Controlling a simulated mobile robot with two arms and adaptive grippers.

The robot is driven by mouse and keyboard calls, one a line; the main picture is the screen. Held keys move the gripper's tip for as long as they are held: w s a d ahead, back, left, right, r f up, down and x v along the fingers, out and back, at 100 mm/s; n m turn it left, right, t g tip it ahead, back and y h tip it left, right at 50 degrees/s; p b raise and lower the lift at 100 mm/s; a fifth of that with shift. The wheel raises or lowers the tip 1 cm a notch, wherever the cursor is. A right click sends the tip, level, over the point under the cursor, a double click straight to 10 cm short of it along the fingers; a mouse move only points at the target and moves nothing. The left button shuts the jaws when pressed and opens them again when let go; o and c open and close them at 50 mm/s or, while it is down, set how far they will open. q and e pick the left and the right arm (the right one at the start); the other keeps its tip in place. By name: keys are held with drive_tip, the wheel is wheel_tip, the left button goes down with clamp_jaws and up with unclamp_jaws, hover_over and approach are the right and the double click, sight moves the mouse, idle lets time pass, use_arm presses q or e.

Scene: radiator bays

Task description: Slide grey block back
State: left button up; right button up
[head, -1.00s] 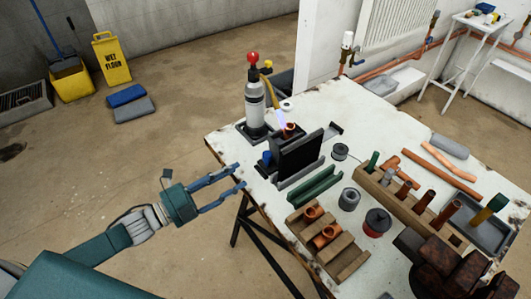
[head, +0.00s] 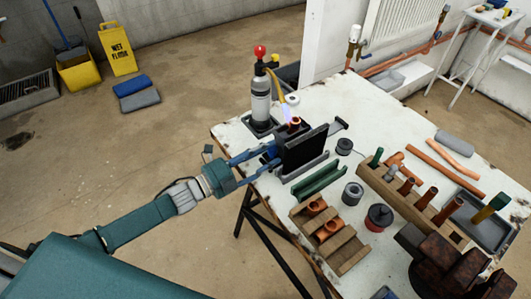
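A black upright panel (head: 306,149) stands in a low grey block (head: 299,174) on the left part of the white workbench. This foot is the likeliest grey block, though I cannot be sure. My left gripper (head: 274,156) reaches in from the left, its two blue fingers apart, with the tips close to the panel's left side. A dark blue part sits by the tips and is partly hidden. I cannot tell whether the fingers touch it or the block. My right gripper is out of view.
A torch bottle (head: 260,103) with its flame at a copper fitting (head: 294,122) stands just behind my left gripper. A green channel (head: 318,181) lies in front of the block. A wooden rack (head: 400,196) and copper pipes (head: 446,169) are further right.

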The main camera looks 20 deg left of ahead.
sight(291, 139)
use_arm(q)
drive_tip(key=c, duration=0.8)
clamp_jaws()
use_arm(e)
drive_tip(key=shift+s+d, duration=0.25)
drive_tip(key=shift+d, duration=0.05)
